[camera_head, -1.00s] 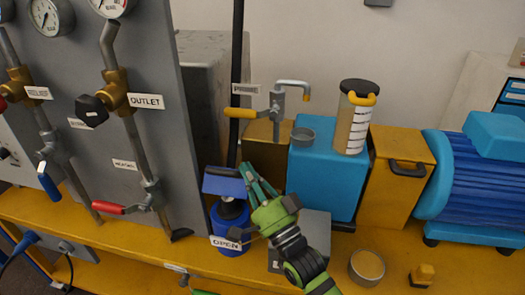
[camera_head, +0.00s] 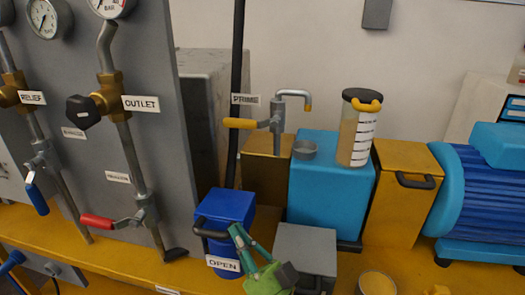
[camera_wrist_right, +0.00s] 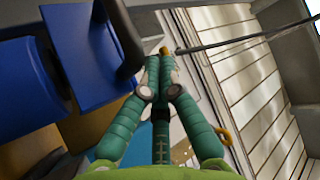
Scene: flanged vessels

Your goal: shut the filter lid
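The filter is a blue vessel (camera_head: 222,256) with an OPEN label on its front. Its blue lid (camera_head: 230,205) lies over the top, with a black handle (camera_head: 209,232) at the front. I cannot tell whether the lid is fully seated. My right gripper (camera_head: 237,231) is just right of the handle, its teal fingers together and nothing visible between them. In the wrist view the fingertips (camera_wrist_right: 160,58) meet beside the blue lid (camera_wrist_right: 85,60) and its dark handle (camera_wrist_right: 128,45). Whether they touch the handle is unclear. My left gripper is not in view.
A grey panel with a red-handled valve (camera_head: 97,221) stands close on the left. A grey box (camera_head: 306,250) sits right of the filter. Behind are a blue block (camera_head: 330,190) with a jar (camera_head: 356,130) and a PRIME lever (camera_head: 240,123). A blue motor (camera_head: 485,195) is at right.

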